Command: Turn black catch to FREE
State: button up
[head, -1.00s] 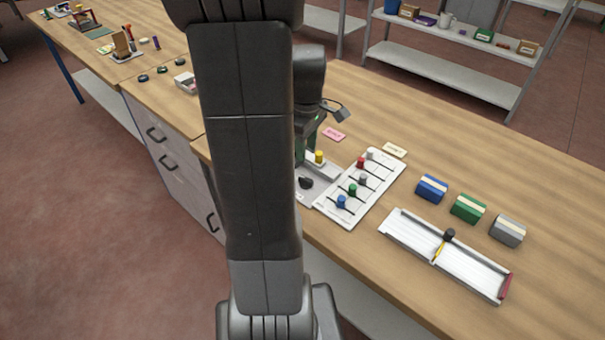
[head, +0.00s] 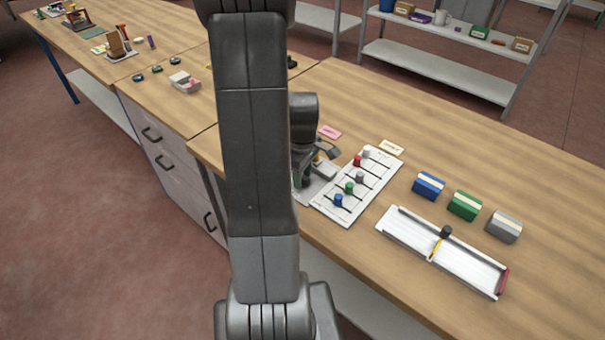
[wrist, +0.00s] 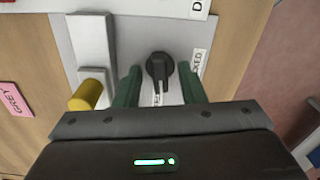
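The black catch (wrist: 160,70) is a round knob with a bar on a grey plate (wrist: 130,30), in the upper middle of the wrist view. Its bar points roughly toward my gripper. A label ending in "CKED" (wrist: 198,66) lies just right of it. Another label, partly hidden, sits by the bar's lower end. My gripper (wrist: 160,80) is open, its green fingers either side of the catch with a gap on each side. In the head view my arm hides the catch, and my gripper is mostly covered over the plate.
A yellow-ended cylinder (wrist: 88,95) and a grey block (wrist: 92,40) stand left of the catch. A white board with coloured pegs (head: 335,208) lies beside the plate. A white tray (head: 400,230) and blue, green and grey blocks lie farther right.

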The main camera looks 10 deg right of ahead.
aim_at(303, 177)
grip_shut()
jog(key=shift+m+b, duration=0.4)
jog(key=shift+m, duration=0.6)
jog(key=shift+o, duration=0.3)
grip_release()
jog(key=shift+r, duration=0.1)
notch_tip(303, 177, up, 14)
